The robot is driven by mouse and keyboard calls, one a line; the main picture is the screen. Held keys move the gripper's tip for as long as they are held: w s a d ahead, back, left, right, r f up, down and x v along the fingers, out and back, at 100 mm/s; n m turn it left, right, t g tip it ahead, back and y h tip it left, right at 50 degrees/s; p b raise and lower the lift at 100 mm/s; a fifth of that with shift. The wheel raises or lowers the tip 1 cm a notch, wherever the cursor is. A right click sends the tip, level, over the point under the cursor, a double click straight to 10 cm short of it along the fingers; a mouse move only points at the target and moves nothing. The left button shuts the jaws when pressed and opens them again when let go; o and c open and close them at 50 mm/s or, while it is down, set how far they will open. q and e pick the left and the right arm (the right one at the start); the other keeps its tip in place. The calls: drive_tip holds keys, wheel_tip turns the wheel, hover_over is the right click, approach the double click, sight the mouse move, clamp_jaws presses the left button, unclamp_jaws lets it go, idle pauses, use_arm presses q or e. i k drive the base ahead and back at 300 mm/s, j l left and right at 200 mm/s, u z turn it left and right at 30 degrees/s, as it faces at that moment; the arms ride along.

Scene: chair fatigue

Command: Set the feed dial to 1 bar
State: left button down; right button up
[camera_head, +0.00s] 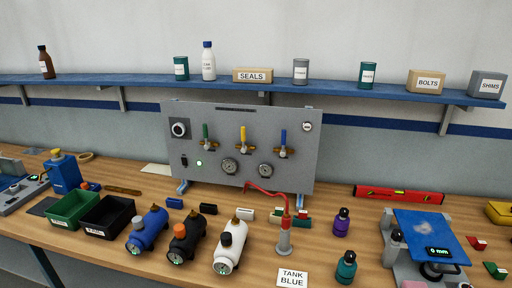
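A grey upright panel (244,118) stands at the back of the bench. A round dial with a white face (180,129) sits at its upper left on a dark square plate; I take it for the feed dial. Its marks are too small to read. Two round gauges (229,166) (265,170) sit low on the panel; their readings cannot be made out. Three valves have green (206,132), yellow (243,134) and blue (283,137) upright handles. A small light (199,163) glows pale green beside a dark switch (184,160). Neither gripper is in view.
Blue (147,231), black-and-orange (187,242) and white (230,246) tanks lie in front of the panel. A red hose (265,188) runs to a grey stand (284,239). Green (73,208) and black (107,217) bins stand left. A shelf (140,80) hangs above the panel.

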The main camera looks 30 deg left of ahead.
sight(178, 129)
drive_tip(key=u, duration=1.4)
